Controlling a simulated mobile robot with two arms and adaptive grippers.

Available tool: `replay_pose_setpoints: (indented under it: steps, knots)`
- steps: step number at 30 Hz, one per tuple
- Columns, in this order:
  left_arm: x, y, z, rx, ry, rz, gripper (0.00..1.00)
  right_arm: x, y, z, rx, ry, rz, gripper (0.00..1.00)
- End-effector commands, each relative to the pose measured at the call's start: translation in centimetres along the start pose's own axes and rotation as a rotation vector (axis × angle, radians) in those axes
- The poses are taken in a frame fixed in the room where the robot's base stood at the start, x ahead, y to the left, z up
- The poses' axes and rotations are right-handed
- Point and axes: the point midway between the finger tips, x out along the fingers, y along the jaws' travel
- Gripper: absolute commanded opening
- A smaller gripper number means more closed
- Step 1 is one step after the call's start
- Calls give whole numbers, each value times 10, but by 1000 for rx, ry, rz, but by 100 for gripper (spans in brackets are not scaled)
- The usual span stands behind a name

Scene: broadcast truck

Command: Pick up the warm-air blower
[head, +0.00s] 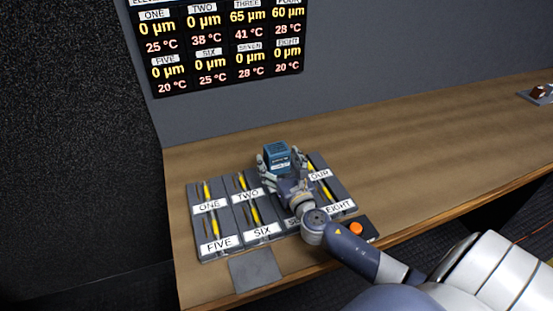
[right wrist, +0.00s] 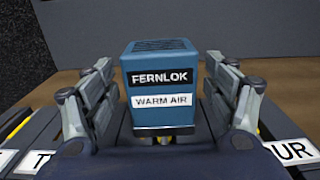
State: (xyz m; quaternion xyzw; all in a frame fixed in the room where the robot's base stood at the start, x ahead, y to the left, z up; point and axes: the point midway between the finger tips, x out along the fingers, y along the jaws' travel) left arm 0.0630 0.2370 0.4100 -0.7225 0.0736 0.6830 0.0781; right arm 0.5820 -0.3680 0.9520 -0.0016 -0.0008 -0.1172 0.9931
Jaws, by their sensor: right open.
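The warm-air blower (head: 277,158) is a blue box with a dark top, at the far edge of the numbered panel (head: 212,244). In the right wrist view the blower (right wrist: 160,100) shows a black FERNLOK label and a white WARM AIR label, and it stands upright. My right gripper (head: 281,172) is open, with one finger on each side of the blower. In the right wrist view the right gripper (right wrist: 160,105) shows gaps between its fingers and the box. My left gripper is not in view.
The panel has several slots with yellow parts, labelled by number. An orange button (head: 356,228) on a dark box sits at its right, and a grey plate (head: 255,270) at its front. A display (head: 225,45) hangs on the wall. The wooden desk (head: 430,130) is mostly clear to the right.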

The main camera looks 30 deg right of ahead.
Motion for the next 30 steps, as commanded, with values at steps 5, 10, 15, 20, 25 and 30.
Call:
replay_pose_setpoints:
  steps: [5,10,15,20,25,30]
  knots:
    - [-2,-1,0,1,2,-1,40,11,0,1,2,0,-1,78]
    - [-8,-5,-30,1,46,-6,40,33,0,2,3,0,-2,78]
    - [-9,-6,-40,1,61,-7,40,53,-1,1,3,0,-2,78]
    - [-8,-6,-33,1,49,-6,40,58,0,0,3,1,0,78]
    - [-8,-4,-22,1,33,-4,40,58,0,0,3,1,0,78]
    - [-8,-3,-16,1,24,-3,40,58,0,0,3,1,0,40]
